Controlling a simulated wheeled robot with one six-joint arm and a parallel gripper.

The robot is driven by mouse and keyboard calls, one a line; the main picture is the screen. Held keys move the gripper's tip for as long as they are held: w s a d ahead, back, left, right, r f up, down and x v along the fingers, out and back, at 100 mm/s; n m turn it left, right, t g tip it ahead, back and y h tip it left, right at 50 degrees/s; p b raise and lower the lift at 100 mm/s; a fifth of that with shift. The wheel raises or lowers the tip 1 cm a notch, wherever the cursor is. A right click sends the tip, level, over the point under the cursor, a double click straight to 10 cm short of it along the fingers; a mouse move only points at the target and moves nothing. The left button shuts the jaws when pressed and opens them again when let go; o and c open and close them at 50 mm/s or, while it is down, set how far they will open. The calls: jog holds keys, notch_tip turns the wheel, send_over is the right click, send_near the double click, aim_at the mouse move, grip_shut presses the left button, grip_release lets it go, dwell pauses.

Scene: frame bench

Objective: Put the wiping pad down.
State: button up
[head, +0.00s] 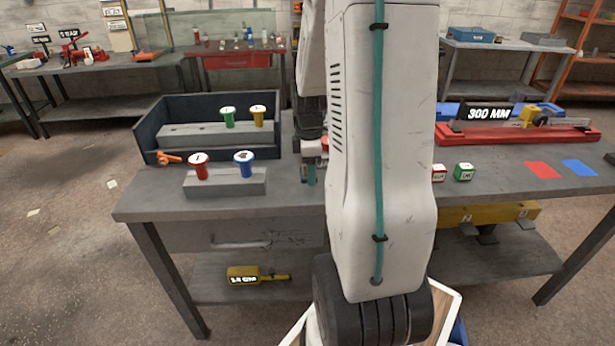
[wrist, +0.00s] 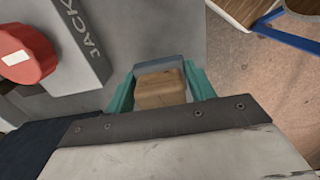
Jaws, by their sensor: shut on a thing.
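My gripper (wrist: 160,88) is shut on a tan block-like pad (wrist: 160,90), which I take as the wiping pad. Its teal fingers stand on either side of the pad, and a blue-grey edge shows behind it. In the head view my gripper (head: 309,174) points down over the grey bench (head: 295,205), just right of the grey block with the red and blue plugs. My arm hides much of that area. I cannot tell whether the pad touches the bench top.
The grey block (head: 225,184) holds a red plug (head: 199,166) and a blue plug (head: 244,164). A dark open tray (head: 147,140) stands behind it. Red and green cubes (head: 464,172), red and blue flat patches (head: 543,170) and a red fixture (head: 510,136) are at right.

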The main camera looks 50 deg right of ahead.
notch_tip(320, 180, down, 4)
jog(key=shift+w+r, duration=0.1)
jog(key=shift+r, duration=0.15)
